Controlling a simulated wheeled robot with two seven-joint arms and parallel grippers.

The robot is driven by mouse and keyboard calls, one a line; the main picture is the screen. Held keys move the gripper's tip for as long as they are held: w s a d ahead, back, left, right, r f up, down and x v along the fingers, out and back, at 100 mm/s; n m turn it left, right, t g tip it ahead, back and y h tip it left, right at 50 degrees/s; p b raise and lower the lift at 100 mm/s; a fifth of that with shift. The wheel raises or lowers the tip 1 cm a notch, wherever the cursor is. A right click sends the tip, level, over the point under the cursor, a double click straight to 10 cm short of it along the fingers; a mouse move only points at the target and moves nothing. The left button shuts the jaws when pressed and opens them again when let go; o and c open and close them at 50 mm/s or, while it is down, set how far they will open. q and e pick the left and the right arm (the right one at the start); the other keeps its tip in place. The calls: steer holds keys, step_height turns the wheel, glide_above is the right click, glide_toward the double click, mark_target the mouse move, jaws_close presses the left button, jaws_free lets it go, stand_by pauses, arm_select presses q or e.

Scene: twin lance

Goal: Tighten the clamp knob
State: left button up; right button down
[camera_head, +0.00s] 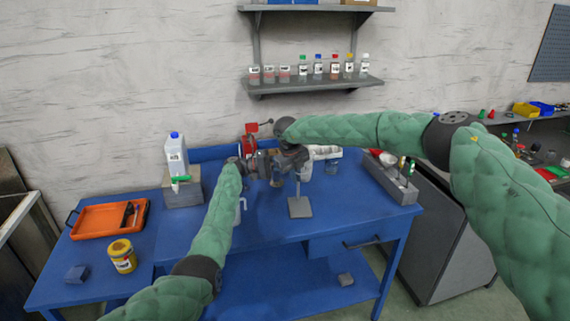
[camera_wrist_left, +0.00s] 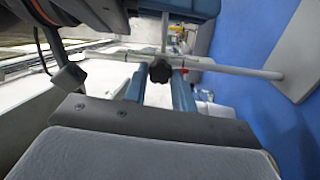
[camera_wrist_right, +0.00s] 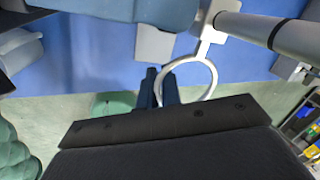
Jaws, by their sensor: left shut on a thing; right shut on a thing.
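A metal stand with a flat grey base (camera_head: 300,207) stands on the blue table; its upper part is mostly hidden behind my grippers. In the left wrist view, the black clamp knob (camera_wrist_left: 160,72) sits by the thin grey post (camera_wrist_left: 235,70). My left gripper (camera_wrist_left: 158,92) has one finger on each side of the knob and is shut on it. In the right wrist view, a pale metal ring (camera_wrist_right: 213,78) joins a clamp arm (camera_wrist_right: 208,32). In the head view both grippers are close together above the table.
An orange tray (camera_head: 85,222), a yellow jar (camera_head: 122,256) and a white bottle (camera_head: 176,155) on a grey block stand at the left. A grey caddy (camera_head: 390,182) stands at the right. A shelf (camera_head: 315,86) with small bottles hangs behind.

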arm_select(q)
steer(key=shift+m, duration=2.1)
steer(key=shift+g, duration=0.4)
steer(key=o, duration=0.7)
steer(key=a, duration=0.7)
steer(key=shift+s+a+f, duration=0.15)
steer(key=shift+s+f, duration=0.2)
steer(key=shift+f, duration=0.05)
